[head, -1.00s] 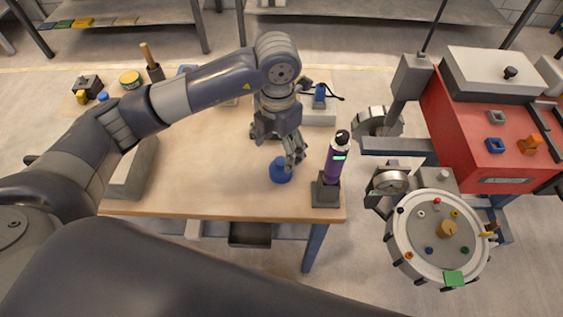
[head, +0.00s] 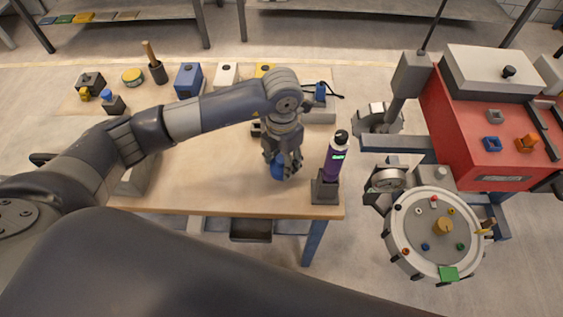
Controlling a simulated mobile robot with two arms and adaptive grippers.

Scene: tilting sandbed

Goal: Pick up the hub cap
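A small blue rounded piece (head: 277,170), which looks to be the hub cap, is at the front part of the wooden table. My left gripper (head: 281,169) points down over it, with its fingers around the piece and hiding part of it. I cannot tell whether the fingers press on it or whether it still touches the table. My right gripper is not in view.
A purple bottle (head: 335,160) stands in a dark holder just right of my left gripper. Several blocks and a tool cup (head: 157,72) line the table's (head: 205,185) back. A round disc with coloured pegs (head: 412,250) and a red machine (head: 465,140) are at the right.

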